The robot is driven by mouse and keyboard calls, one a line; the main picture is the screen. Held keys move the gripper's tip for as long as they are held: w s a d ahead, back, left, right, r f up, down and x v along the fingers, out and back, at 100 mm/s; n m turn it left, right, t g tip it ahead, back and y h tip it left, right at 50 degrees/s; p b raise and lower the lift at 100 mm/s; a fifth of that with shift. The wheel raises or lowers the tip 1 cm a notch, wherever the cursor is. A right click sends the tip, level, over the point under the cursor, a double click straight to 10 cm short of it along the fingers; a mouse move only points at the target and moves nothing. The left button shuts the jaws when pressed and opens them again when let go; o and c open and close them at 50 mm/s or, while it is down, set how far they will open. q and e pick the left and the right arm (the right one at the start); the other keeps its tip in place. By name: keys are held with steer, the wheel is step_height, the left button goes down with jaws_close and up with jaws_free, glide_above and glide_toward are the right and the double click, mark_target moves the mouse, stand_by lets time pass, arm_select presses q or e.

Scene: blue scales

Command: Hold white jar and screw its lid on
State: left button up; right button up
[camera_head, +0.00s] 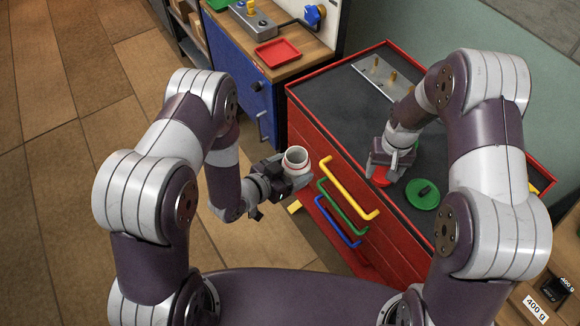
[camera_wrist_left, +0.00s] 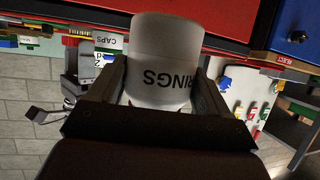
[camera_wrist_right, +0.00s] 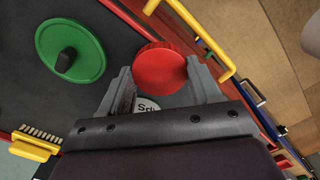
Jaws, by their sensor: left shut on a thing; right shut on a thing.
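The white jar (camera_head: 296,158) is held by my left gripper (camera_head: 287,171) in front of the red cabinet, open mouth up. In the left wrist view the jar (camera_wrist_left: 160,60) sits between both fingers, with dark lettering ending in "INGS". My right gripper (camera_head: 388,172) is low over the cabinet's dark top and shut on a round red lid (camera_head: 379,179). In the right wrist view the red lid (camera_wrist_right: 160,68) is between the fingertips. I cannot tell whether it touches the top. The jar and the lid are apart.
A green disc with a dark knob (camera_head: 422,195) lies on the dark top, close to my right gripper. A metal block with brass pegs (camera_head: 382,75) is at the back. Yellow, green and blue handles stick out of the red cabinet (camera_head: 310,125). A red tray (camera_head: 277,53) is on the bench.

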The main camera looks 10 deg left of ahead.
steer(key=w+a+r+n, duration=0.1)
steer(key=a+r+n, duration=0.15)
steer(key=a, duration=0.35)
steer(key=w+a+r+n, duration=0.1)
steer(key=a+r, duration=0.3)
steer(key=a, duration=0.1)
steer(key=n, duration=0.4)
glide_toward(296, 150)
steer(key=s, duration=0.2)
steer(key=shift+s+d+r+m, duration=0.15)
steer(key=shift+m, duration=0.1)
steer(key=shift+f, duration=2)
steer(key=shift+f, duration=0.9)
steer(key=shift+f, duration=0.55)
